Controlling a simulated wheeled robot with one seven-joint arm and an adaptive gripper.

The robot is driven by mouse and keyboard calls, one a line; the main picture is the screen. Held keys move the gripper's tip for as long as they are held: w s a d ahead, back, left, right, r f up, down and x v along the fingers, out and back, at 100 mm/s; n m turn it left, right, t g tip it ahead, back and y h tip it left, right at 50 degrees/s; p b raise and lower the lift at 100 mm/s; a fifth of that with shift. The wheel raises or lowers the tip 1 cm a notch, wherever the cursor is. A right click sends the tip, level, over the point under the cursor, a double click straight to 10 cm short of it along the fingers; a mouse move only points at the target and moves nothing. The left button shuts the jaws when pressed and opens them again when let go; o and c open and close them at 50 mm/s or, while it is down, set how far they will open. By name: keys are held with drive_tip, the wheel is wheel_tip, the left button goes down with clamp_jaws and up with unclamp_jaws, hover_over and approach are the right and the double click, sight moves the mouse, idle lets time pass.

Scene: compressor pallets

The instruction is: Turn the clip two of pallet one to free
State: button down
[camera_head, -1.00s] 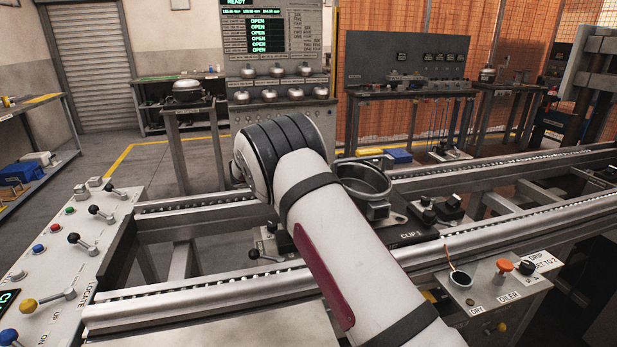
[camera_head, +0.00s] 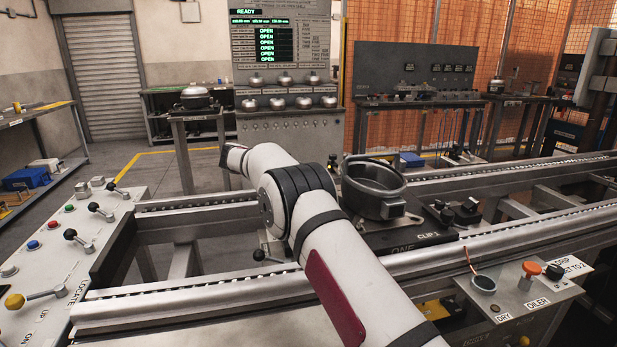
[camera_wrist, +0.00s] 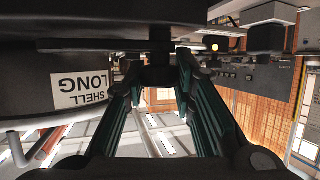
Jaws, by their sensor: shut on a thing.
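Pallet one (camera_head: 405,245), a dark plate marked ONE and CLIP 1, lies on the rail line right of my arm. A round grey metal shell (camera_head: 375,193) stands on it. In the wrist view a dark shell side (camera_wrist: 35,85) with a SHELL LONG label is at the left. My gripper (camera_wrist: 158,75) has its teal fingers closed on a dark upright piece (camera_wrist: 160,50) below a flat dark bar. It appears to be clip two, but no clip label is readable there. My arm hides the pallet's left part in the head view.
Roller rails (camera_head: 520,225) run along both sides of the pallet. A lever panel (camera_head: 75,235) is at the left. An oiler box (camera_head: 520,290) with an orange button is at the near right. Dark knobs (camera_head: 455,212) stand right of the shell.

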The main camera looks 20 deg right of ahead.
drive_tip(key=shift+d+r, duration=0.1)
drive_tip(key=c, duration=1.3)
unclamp_jaws()
drive_tip(key=v, duration=1.2)
